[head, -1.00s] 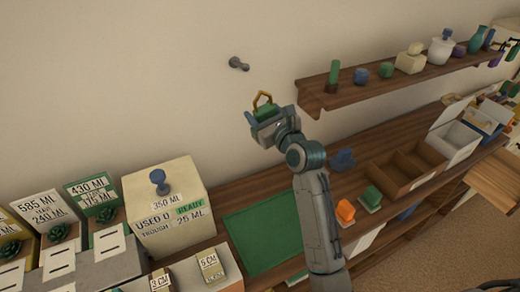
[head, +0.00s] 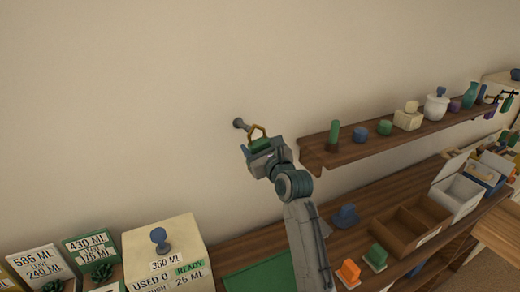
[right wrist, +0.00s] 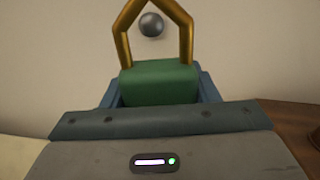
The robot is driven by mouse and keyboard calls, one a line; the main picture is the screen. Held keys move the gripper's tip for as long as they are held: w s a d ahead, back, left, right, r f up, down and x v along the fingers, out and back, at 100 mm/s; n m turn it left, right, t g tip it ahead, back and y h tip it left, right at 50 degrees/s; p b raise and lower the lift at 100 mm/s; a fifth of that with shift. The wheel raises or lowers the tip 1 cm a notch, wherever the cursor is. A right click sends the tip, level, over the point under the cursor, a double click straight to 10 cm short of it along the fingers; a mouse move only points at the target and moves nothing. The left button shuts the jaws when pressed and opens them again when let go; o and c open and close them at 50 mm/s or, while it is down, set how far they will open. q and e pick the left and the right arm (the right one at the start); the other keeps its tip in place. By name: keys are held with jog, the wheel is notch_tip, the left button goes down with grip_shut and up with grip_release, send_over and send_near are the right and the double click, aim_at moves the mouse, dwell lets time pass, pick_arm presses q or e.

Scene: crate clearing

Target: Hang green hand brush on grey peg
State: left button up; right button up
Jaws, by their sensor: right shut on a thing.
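The green hand brush (right wrist: 158,84) is held in my right gripper (head: 258,147), which is shut on its green block. A gold loop (right wrist: 122,45) stands up from the brush, and it also shows in the head view (head: 258,128). The grey peg (head: 240,124) sticks out of the wall just left of the loop in the head view. In the right wrist view the peg's round end (right wrist: 151,25) appears framed inside the loop. I cannot tell whether the loop is around the peg or only in front of it. My left gripper is not in view.
A wooden wall shelf (head: 322,160) with jars and blocks stands to the right of my right gripper. Below are a counter with a green mat (head: 258,276), a brown divided box (head: 397,243) and a cream box (head: 190,243). The wall around the peg is bare.

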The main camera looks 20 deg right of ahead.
aim_at(243, 135)
jog(key=shift+w+a+f, duration=0.1)
jog(key=shift+w+a, duration=0.1)
jog(key=shift+w, duration=0.7)
jog(key=shift+w+a, duration=0.15)
jog(key=shift+w, duration=0.8)
jog(key=shift+w+a+f, duration=0.1)
jog(key=shift+w+a, duration=0.1)
jog(key=shift+w, duration=0.7)
jog(key=shift+w+a+f, duration=0.1)
jog(key=shift+w+f, duration=0.45)
jog(key=shift+w, duration=0.1)
jog(key=o, duration=1.1)
jog(key=shift+o, duration=0.2)
